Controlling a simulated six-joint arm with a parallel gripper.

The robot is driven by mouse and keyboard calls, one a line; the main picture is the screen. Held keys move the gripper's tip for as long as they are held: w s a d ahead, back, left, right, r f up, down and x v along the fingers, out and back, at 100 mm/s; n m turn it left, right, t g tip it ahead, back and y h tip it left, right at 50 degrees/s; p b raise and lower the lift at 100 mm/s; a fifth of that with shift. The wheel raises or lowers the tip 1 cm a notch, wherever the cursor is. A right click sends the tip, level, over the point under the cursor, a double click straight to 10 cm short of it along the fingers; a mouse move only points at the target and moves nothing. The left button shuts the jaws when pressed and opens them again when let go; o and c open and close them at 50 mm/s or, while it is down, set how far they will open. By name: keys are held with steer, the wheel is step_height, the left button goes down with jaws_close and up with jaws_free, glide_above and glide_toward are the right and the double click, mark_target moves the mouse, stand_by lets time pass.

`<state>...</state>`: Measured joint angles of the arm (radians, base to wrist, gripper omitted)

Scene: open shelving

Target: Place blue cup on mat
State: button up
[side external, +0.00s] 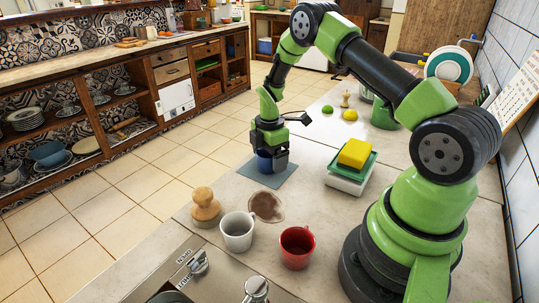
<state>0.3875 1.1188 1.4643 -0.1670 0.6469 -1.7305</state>
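The blue cup (265,165) is in the side external view, at the middle of the counter. It is upright over the flat grey-blue mat (285,178), and its base appears to touch the mat. My gripper (272,157) points straight down at the cup, with its dark fingers around or right against the upper part. The fingers hide much of the cup. I cannot tell whether they press on it or stand slightly apart.
A white mug (237,236), a red mug (297,248) and a wooden stamp-like object (205,208) stand in front, near a brown stain (266,206). A yellow sponge (355,152) lies on a green and white tray (347,183) to the right.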

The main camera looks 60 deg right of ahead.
steer(key=s+a+r+m+t, duration=0.1)
steer(key=s+a+r+m, duration=0.15)
steer(key=r, duration=0.95)
steer(key=s+a+r+m+t, duration=0.1)
steer(key=a+r+m, duration=0.25)
steer(key=r, duration=0.75)
steer(key=s+a+r+m+t+y, duration=0.1)
steer(key=s+a+r+m+t, duration=0.1)
steer(key=s+a+m, duration=0.3)
steer(key=s+a+r+m+t+y, duration=0.1)
steer(key=s+a+r+m+t, duration=0.2)
steer(key=s, duration=0.8)
steer(key=a+r+m, duration=0.1)
steer(key=a+m, duration=0.1)
steer(key=m, duration=0.1)
steer(key=shift+s+a+r, duration=0.25)
steer(key=shift+a, duration=0.15)
